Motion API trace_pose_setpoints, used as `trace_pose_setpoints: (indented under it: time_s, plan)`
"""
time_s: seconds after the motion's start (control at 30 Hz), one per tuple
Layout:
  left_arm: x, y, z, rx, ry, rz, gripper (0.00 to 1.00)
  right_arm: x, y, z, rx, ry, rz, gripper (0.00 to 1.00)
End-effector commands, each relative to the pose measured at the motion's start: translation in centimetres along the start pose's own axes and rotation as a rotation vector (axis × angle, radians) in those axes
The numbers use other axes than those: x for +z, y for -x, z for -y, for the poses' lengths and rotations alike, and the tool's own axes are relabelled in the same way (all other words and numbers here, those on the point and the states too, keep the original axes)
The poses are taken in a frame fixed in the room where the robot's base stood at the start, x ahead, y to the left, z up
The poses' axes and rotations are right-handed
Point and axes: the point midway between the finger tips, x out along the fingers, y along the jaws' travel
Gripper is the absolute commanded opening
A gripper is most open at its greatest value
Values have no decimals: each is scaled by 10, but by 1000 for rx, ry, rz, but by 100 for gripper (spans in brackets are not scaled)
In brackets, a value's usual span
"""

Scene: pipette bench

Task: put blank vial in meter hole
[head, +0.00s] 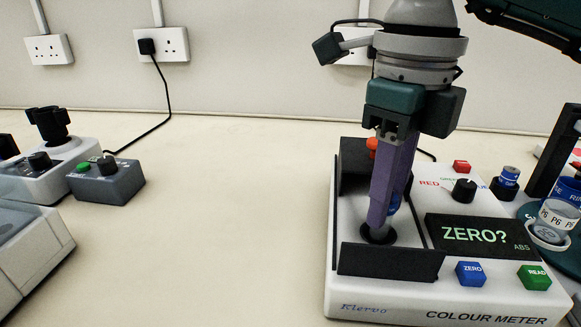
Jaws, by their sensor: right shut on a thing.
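The colour meter (445,300) is a white box at the right, and its display (480,235) reads "ZERO?". My right gripper (382,218) points down over the meter's left bay, its purple fingers shut with their tips just at the round dark meter hole (378,234). A small blue part (394,203) shows beside the fingertips, apparently the blank vial in the grip. The rest of the vial is hidden by the fingers, so I cannot tell how deep it sits in the hole. My left gripper is not in view.
A raised black lid (355,165) stands behind the hole and a black wall (390,262) in front. Another blue-capped vial (508,178) stands at the meter's right. A grey control box (105,182) is at the left. The middle bench is clear.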

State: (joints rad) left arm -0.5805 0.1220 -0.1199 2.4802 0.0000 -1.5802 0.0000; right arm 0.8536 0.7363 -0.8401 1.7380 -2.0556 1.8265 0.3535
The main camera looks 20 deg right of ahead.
Motion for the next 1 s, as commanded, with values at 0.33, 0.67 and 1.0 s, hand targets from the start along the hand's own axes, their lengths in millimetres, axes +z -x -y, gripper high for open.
trace_pose_setpoints:
  time_s: [0.33,0.67,1.0]
  plan:
    - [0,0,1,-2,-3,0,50,0,-16,0,0,1,2,0]
    - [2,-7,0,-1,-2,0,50,0,-23,0,-1,1,1,33]
    - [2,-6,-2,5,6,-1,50,0,-22,0,0,1,1,59]
